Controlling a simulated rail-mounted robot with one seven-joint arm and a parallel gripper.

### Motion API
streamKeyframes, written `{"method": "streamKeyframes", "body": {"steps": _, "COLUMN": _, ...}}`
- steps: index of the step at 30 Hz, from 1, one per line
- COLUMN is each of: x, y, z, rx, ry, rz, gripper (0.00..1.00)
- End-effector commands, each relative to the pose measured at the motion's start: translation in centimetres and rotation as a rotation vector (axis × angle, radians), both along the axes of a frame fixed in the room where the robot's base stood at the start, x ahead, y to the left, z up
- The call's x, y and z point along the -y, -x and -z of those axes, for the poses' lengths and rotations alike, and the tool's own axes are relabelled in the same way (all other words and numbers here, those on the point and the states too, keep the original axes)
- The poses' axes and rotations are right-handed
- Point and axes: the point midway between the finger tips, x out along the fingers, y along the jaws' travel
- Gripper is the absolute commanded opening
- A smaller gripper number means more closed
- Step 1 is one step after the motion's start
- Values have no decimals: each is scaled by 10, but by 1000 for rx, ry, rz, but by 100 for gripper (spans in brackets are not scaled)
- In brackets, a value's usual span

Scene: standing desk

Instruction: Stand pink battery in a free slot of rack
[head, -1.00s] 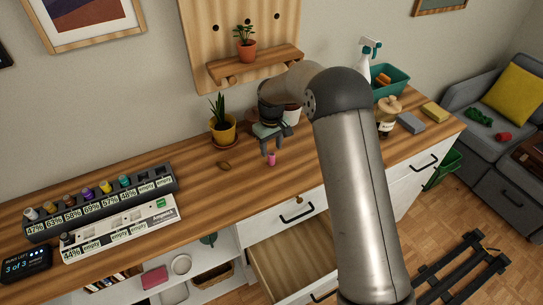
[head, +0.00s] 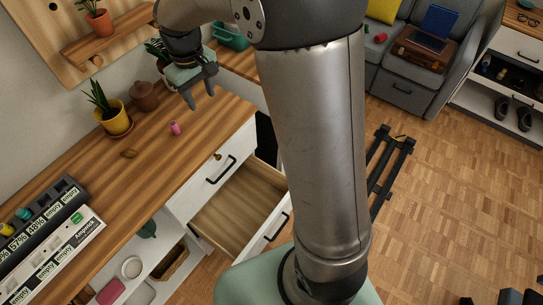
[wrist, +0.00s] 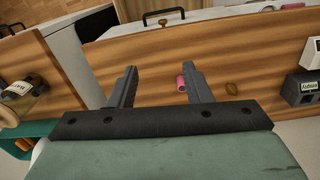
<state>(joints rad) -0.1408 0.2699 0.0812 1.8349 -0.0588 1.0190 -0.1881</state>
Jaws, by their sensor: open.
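The pink battery (head: 175,128) stands upright on the wooden desk, right of the yellow plant pot. In the wrist view the pink battery (wrist: 181,83) shows just beside the right finger, partly close to its tip. My gripper (head: 203,101) is open and empty, above the desk and up and to the right of the battery; it also shows in the wrist view (wrist: 160,80). The rack (head: 48,262) lies at the lower left, partly cut off by the frame edge. Its visible front row has several slots labelled "empty"; a teal-topped battery (head: 24,214) stands in the back row.
A yellow pot with a plant (head: 115,122) and a brown jar (head: 144,96) stand along the wall. A small brown object (head: 129,153) lies on the desk between battery and rack. An open drawer (head: 240,205) juts out below. The desk between is mostly clear.

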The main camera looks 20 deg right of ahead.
Motion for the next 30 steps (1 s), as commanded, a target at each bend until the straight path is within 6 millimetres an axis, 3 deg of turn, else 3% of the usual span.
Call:
{"method": "streamKeyframes", "body": {"steps": 1, "x": 19, "y": 33, "z": -11, "rx": 9, "ry": -1, "rz": 58, "gripper": 45}}
{"method": "streamKeyframes", "body": {"steps": 6, "x": 65, "y": 139, "z": -16, "rx": 24, "ry": -12, "rz": 245, "gripper": 45}}
{"method": "streamKeyframes", "body": {"steps": 9, "x": 79, "y": 189, "z": -7, "rx": 26, "ry": -25, "rz": 331, "gripper": 45}}
{"method": "streamKeyframes", "body": {"steps": 12, "x": 87, "y": 223, "z": 2, "rx": 30, "ry": -34, "rz": 391, "gripper": 45}}
{"method": "streamKeyframes", "body": {"steps": 15, "x": 90, "y": 240, "z": 9, "rx": 29, "ry": -40, "rz": 420, "gripper": 49}}
{"method": "streamKeyframes", "body": {"steps": 18, "x": 90, "y": 245, "z": 11, "rx": 29, "ry": -42, "rz": 430, "gripper": 49}}
{"method": "streamKeyframes", "body": {"steps": 30, "x": 89, "y": 241, "z": 10, "rx": 27, "ry": -39, "rz": 413, "gripper": 49}}
